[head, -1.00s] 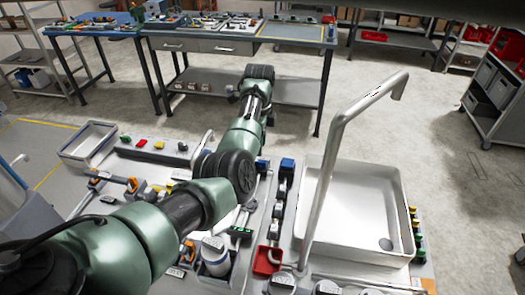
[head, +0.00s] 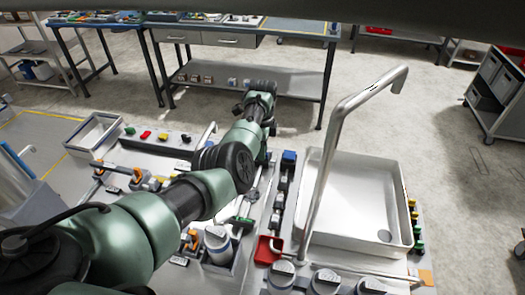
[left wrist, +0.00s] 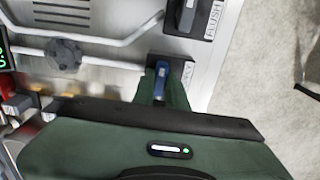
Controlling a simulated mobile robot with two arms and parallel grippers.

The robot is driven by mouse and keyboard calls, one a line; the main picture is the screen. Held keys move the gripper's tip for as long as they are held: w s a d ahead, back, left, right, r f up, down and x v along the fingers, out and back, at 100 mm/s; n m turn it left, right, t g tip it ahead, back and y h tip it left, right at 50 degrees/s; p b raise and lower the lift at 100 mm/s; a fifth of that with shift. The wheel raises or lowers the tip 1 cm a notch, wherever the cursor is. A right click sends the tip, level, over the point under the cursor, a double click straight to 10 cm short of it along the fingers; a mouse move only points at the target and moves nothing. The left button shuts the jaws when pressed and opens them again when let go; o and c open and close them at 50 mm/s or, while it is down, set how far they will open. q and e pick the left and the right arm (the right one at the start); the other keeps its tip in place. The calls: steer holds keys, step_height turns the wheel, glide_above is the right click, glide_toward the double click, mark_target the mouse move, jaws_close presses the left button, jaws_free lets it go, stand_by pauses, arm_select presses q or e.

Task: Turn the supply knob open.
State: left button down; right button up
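In the head view my left arm (head: 235,160) reaches over the panel and hides much of this spot. My right gripper is not in view.
A dark knob (left wrist: 187,14) labelled FLUSH sits near the supply knob. A round grey dial (left wrist: 63,56) and pale pipes are to its left. A white sink (head: 350,205) with a tall metal spout (head: 335,140) stands to the right in the head view.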

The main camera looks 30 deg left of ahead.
arm_select(q)
steer(key=shift+n, duration=0.3)
steer(key=n+p, duration=0.1)
steer(key=n, duration=0.2)
steer(key=shift+n, duration=0.3)
steer(key=n+p, duration=0.1)
steer(key=n, duration=0.8)
steer(key=shift+f+n, duration=0.1)
steer(key=shift+n, duration=0.3)
steer(key=shift+s+n, duration=0.1)
steer(key=shift+n, duration=1.9)
